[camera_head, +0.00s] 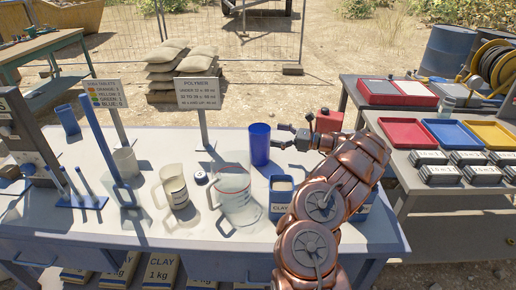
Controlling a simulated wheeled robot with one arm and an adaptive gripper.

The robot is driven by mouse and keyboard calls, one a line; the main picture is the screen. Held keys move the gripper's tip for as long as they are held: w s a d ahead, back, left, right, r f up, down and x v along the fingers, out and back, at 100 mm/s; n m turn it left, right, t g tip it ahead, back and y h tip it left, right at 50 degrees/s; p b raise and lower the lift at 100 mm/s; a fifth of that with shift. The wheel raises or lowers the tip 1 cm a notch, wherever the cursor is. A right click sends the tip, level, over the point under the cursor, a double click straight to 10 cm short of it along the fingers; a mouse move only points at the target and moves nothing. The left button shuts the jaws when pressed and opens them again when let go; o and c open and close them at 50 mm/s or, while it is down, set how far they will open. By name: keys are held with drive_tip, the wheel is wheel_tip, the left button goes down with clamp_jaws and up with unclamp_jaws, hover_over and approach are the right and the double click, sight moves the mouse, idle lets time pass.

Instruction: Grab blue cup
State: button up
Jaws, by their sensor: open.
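A blue cup (260,144) stands upright near the back edge of the table, right of the middle. My gripper (281,136) comes in from the right, at the end of my copper-coloured arm. Its jaws are open and point left at the cup. The fingertips are close to the cup's right side; I cannot tell whether they touch it. A second blue cup-like vessel (67,119) stands at the far left of the table.
On the table (140,228), a clear measuring jug (235,190), a cream jug (174,187) and a blue clay box (281,197) stand in front of the cup. The polymer sign (199,93) is behind left. A red box (328,120) is behind my gripper.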

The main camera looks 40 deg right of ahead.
sight(259, 133)
drive_tip(key=shift+f+p+x, duration=0.15)
drive_tip(key=shift+p+x, duration=0.35)
drive_tip(key=shift+x, duration=1.15)
drive_tip(key=shift+f+p+x, duration=0.2)
drive_tip(key=shift+p+x, duration=0.25)
drive_tip(key=shift+x, duration=1.2)
drive_tip(key=c, duration=1.2)
drive_tip(key=shift+o, duration=0.2)
drive_tip(key=shift+r, duration=0.15)
